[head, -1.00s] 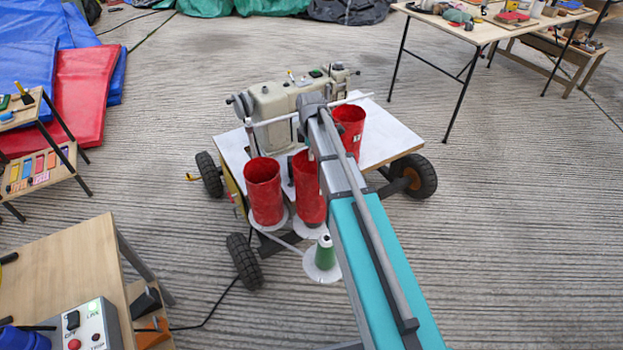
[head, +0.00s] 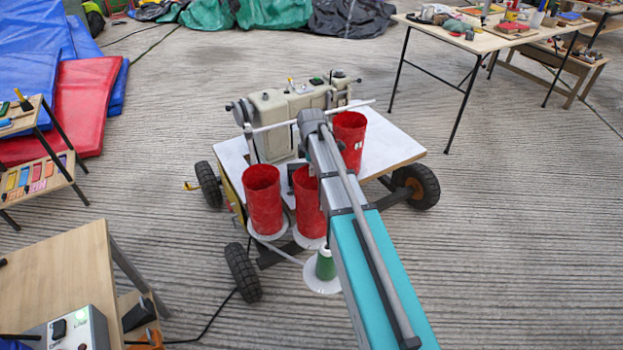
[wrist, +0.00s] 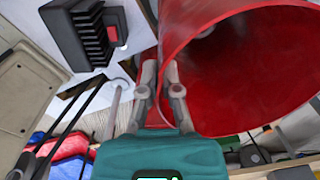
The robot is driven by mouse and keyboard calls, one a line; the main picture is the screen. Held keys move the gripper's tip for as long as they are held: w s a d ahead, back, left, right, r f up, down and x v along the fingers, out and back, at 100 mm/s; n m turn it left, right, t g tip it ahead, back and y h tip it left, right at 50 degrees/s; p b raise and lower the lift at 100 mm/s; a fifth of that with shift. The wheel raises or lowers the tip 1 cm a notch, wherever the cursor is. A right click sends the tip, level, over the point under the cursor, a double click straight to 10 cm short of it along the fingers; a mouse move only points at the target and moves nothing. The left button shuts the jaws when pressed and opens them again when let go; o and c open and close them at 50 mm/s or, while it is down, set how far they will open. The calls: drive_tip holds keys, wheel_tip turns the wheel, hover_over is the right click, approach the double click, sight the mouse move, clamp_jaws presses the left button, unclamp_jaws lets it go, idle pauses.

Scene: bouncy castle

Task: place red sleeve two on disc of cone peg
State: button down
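Three red sleeves are on or beside the cart: a left one (head: 264,205) on a white disc, a middle one (head: 308,205), and a back right one (head: 349,142) with a small white mark. The middle one, which I take as red sleeve two, is upright over a white disc (head: 308,243); contact with it is unclear. It hides any peg inside. In the wrist view my gripper (wrist: 160,82) has its fingers close together at the wall of a red sleeve (wrist: 235,70), seemingly pinching it. My arm hides the gripper in the head view.
A green cone peg (head: 325,264) on a bare white disc stands in front. The beige machine (head: 285,115) and a white bar sit behind the sleeves on the cart's white top (head: 395,142). A wooden table (head: 55,260) is at lower left. Open floor lies right.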

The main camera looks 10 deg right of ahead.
sight(312, 178)
drive_tip(key=shift+f+b, duration=1.65)
drive_tip(key=shift+f, duration=0.1)
drive_tip(key=shift+f, duration=0.15)
drive_tip(key=c, duration=0.8)
unclamp_jaws()
wheel_tip(312, 178, up, 12)
drive_tip(key=p, duration=1.2)
drive_tip(key=shift+r, duration=0.2)
drive_tip(key=s+m, duration=1.7)
drive_tip(key=s, duration=0.4)
drive_tip(key=shift+s+a, duration=0.25)
drive_tip(key=shift+s, duration=0.15)
